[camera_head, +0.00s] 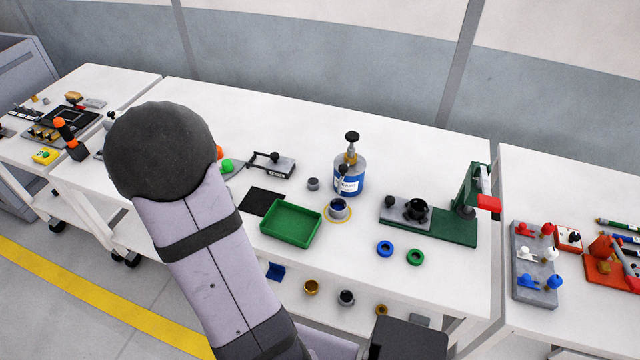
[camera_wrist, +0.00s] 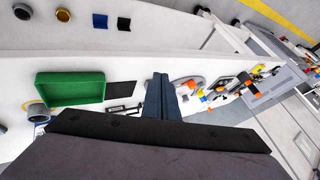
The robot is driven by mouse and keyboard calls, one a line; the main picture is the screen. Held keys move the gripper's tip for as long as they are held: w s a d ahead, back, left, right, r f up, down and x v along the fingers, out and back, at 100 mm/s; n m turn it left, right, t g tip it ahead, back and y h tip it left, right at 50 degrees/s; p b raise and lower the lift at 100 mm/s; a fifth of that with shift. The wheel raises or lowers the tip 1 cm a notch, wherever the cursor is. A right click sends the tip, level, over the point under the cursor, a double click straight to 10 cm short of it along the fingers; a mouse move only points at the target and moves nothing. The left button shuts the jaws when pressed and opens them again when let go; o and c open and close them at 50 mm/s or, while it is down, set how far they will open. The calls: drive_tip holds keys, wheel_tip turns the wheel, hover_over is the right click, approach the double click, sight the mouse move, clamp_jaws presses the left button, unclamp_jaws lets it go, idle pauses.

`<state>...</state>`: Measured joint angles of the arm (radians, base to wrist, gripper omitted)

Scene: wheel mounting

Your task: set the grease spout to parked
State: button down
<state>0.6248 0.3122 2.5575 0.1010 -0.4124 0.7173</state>
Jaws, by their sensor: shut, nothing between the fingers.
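The grease can (camera_head: 349,178) is a blue and white cylinder with a brass neck and a black top knob (camera_head: 352,137). It stands near the middle of the white bench. A small dark knob (camera_head: 343,169) shows on its front side, seemingly the spout's end, facing the camera; the spout's exact setting is too small to tell. A grey cup-like part (camera_head: 338,210) stands in front of the can on a yellow ring. My gripper (camera_wrist: 160,80) shows in the wrist view, shut and empty, over the bench left of the can. In the head view my arm hides it.
A green tray (camera_head: 290,241), black mat (camera_head: 262,202) and small lever device (camera_head: 271,166) lie left of the can. A green-based fixture (camera_head: 450,232) stands right. Blue (camera_head: 384,248) and green (camera_head: 415,257) rings lie in front. The bench behind the can is clear.

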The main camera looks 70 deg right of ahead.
drive_tip(key=s+d+f+m+g+h+b, duration=0.1)
drive_tip(key=s+d+f+m+h+b, duration=0.15)
drive_tip(key=s+d+m, duration=0.4)
drive_tip(key=s+d+f+m+h+b, duration=0.1)
drive_tip(key=s+d+m+h, duration=0.25)
drive_tip(key=d, duration=0.55)
drive_tip(key=s+d+m+g+h+b, duration=0.1)
drive_tip(key=s+m+g+h, duration=0.1)
drive_tip(key=s, duration=0.4)
drive_tip(key=s+d+r+m+g+h+b, duration=0.1)
drive_tip(key=s+d+m+g+h, duration=0.1)
drive_tip(key=s+m, duration=0.2)
drive_tip(key=s+d+r+m+g+h+b, duration=0.1)
drive_tip(key=s+d+m+g+h+b, duration=0.1)
drive_tip(key=s, duration=0.8)
drive_tip(key=shift+s+m+h, duration=0.25)
drive_tip(key=shift+m+h, duration=0.25)
drive_tip(key=shift+m, duration=0.6)
drive_tip(key=d+b, duration=0.1)
drive_tip(key=b, duration=0.2)
drive_tip(key=d+b, duration=0.2)
drive_tip(key=b, duration=0.2)
drive_tip(key=d+b, duration=0.1)
drive_tip(key=b, duration=0.3)
drive_tip(key=shift+s+d+f, duration=0.1)
drive_tip(key=shift+d+f, duration=0.15)
drive_tip(key=shift+d, duration=0.05)
drive_tip(key=b, duration=0.3)
drive_tip(key=shift+d+r, duration=0.15)
